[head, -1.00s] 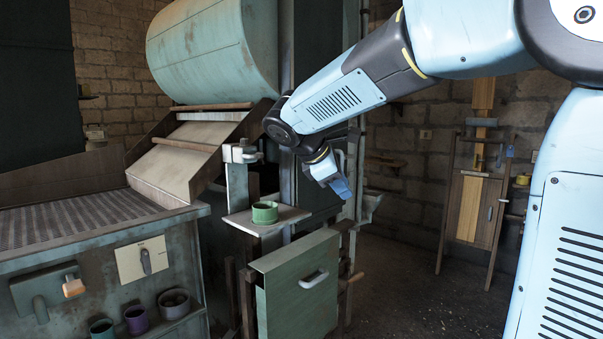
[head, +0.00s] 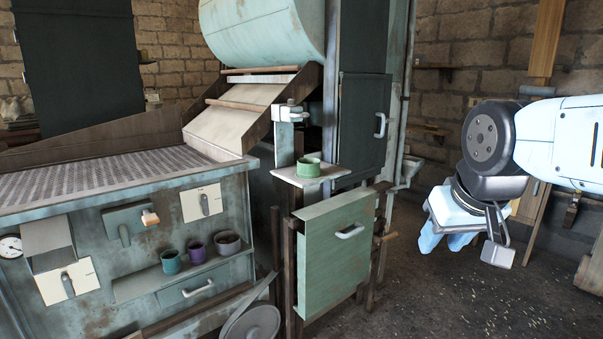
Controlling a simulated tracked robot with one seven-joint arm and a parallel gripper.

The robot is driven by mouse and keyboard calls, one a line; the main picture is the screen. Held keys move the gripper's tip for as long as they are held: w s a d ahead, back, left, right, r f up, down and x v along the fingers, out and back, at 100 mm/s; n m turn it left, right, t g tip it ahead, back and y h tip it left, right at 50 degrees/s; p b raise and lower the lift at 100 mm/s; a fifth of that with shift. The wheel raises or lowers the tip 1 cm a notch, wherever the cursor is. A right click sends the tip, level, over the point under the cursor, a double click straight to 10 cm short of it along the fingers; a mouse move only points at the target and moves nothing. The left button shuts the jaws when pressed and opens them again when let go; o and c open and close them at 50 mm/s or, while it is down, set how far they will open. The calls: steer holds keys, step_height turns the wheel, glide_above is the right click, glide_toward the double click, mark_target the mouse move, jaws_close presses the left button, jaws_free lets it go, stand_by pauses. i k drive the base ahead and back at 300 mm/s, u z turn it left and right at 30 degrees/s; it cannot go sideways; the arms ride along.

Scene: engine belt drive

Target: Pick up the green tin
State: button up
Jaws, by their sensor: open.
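A green tin (head: 308,167) stands upright on a small light shelf (head: 318,180) beside the machine, just above a green panel with a white handle. My gripper (head: 448,243) is at the right of the head view, well away from the tin and lower in the picture. Its pale blue fingers point down and are apart, with nothing visible between them.
A teal cup (head: 171,262), a purple cup (head: 197,252) and a grey-brown cup (head: 227,242) stand on a lower ledge at the left. The green panel (head: 335,252) stands below the shelf. Open floor (head: 430,300) lies at the right.

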mark_target(307, 168)
steer(key=z, duration=0.4)
steer(key=i, duration=0.15)
steer(key=u, duration=2.5)
steer(key=k, duration=0.4)
steer(key=z, duration=1.85)
steer(key=i, duration=0.95)
steer(key=z, duration=0.15)
